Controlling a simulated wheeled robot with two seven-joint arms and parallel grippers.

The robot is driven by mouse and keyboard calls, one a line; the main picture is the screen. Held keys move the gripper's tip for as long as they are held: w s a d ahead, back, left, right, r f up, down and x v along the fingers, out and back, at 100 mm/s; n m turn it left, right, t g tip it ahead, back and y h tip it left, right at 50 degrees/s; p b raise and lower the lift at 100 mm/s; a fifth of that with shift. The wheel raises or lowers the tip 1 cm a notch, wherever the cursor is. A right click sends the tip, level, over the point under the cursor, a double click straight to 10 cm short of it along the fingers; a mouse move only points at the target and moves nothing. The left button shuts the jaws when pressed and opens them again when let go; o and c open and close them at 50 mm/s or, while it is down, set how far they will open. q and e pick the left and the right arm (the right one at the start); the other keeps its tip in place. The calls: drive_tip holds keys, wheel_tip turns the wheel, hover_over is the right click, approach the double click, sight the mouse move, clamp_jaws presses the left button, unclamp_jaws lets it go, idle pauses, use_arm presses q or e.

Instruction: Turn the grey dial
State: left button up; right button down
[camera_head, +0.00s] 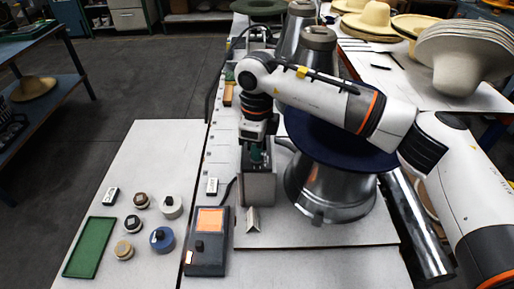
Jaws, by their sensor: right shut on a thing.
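A grey upright box (258,188) with a dark top stands in front of the hat press. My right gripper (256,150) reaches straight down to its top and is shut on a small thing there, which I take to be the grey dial. The fingers hide most of it, so its colour and turn angle cannot be told. A teal-green part shows at the fingertips. My left gripper is not in view.
A grey device with an orange screen (210,221) lies at the front. Left of it are several small round pieces, a blue round piece (162,240) and a green tray (90,247). The metal press (330,195) stands close right. Hats (462,50) are stacked at the back right.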

drive_tip(key=c, duration=1.5)
unclamp_jaws()
drive_tip(key=shift+r, duration=0.55)
wheel_tip(320, 180, up, 11)
drive_tip(key=b, duration=0.2)
drive_tip(key=shift+f, duration=0.1)
